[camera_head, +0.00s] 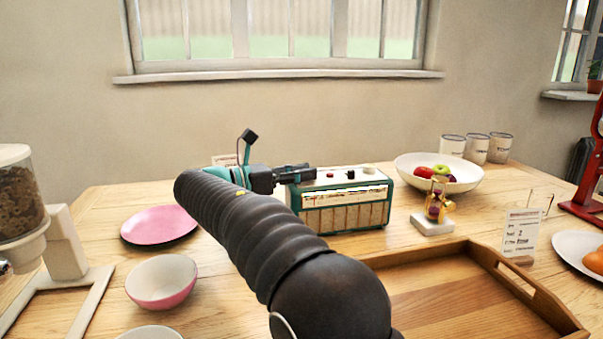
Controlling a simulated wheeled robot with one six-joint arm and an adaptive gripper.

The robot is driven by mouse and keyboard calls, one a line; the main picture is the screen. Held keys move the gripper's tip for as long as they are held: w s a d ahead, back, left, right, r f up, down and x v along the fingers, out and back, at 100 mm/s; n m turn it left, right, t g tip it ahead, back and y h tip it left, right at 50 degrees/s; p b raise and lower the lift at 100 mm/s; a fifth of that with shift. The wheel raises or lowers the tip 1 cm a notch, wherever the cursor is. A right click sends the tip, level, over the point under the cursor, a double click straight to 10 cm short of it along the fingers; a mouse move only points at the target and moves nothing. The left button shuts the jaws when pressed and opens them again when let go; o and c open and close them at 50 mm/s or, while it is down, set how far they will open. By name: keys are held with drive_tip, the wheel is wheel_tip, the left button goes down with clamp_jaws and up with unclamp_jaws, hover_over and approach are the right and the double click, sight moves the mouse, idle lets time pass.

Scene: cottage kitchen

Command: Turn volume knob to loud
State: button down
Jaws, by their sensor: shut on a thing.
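A green and cream radio (345,208) stands upright on the table, with a light front grille. On its top I see a red knob or button (330,174), a black one (350,174) and a cream one (369,169). My gripper (306,173) reaches in from the left and lies over the left end of the radio's top. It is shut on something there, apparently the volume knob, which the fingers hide. Its setting and any markings cannot be made out.
A wooden tray (505,277) lies at front right. An hourglass (436,208) stands right of the radio, with a fruit bowl (468,180) behind it. A pink plate (158,225) and pink bowl (161,285) are at left. My arm covers the table's middle.

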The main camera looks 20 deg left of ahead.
drive_tip(key=c, duration=0.9)
unclamp_jaws()
drive_tip(key=shift+v, duration=3.8)
drive_tip(key=shift+c, duration=0.3)
